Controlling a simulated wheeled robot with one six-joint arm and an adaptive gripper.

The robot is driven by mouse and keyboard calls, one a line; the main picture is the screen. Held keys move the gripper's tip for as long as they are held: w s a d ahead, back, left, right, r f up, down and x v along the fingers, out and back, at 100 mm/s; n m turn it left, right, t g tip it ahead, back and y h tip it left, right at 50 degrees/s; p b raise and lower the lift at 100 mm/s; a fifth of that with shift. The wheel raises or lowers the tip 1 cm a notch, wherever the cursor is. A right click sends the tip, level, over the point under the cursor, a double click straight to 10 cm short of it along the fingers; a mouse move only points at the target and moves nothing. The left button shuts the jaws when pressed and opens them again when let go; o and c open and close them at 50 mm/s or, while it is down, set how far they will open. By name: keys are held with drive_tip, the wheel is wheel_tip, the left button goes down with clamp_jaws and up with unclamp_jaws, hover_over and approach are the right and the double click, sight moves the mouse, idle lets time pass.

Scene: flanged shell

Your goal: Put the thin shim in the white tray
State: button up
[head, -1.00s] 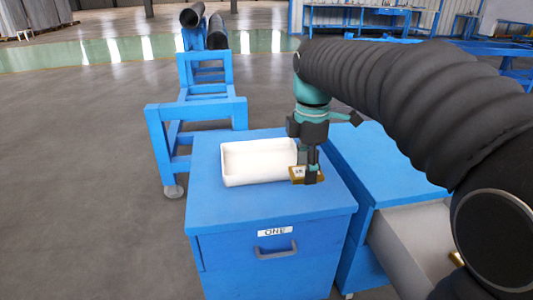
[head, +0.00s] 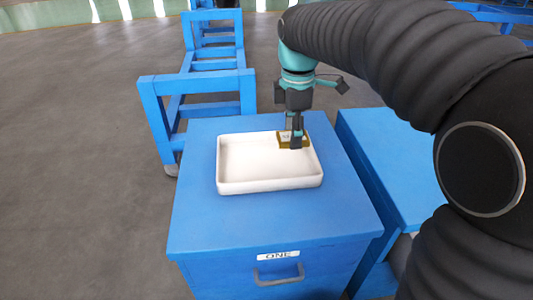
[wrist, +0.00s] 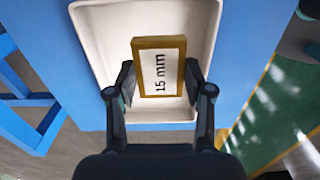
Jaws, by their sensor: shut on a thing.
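The white tray (head: 268,185) lies on the blue cabinet marked ONE, and its inside looks empty in the head view. My gripper (head: 296,144) is shut on a brass-coloured shim (head: 284,137) with a white label. In the wrist view the shim (wrist: 158,66) sits between the two fingers and its label reads "15 mm". The tray (wrist: 101,30) shows behind and around it. The shim is over the back right part of the tray. I cannot tell how high above the tray floor it is. No other shim shows now to compare thickness.
The blue cabinet top (head: 250,225) has free room in front of the tray. A second blue cabinet (head: 390,150) stands to the right, partly hidden by my arm. A blue frame (head: 195,85) stands behind at the left.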

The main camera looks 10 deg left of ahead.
hover_over(267, 164)
wheel_tip(267, 164, down, 4)
drive_tip(key=shift+r, duration=0.2)
drive_tip(key=shift+a+f, duration=0.1)
drive_tip(key=shift+f, duration=1.9)
drive_tip(key=shift+f, duration=0.15)
drive_tip(key=o, duration=1.2)
drive_tip(key=shift+o, duration=0.2)
wheel_tip(267, 164, up, 12)
drive_tip(key=p, duration=0.1)
drive_tip(key=shift+r, duration=0.2)
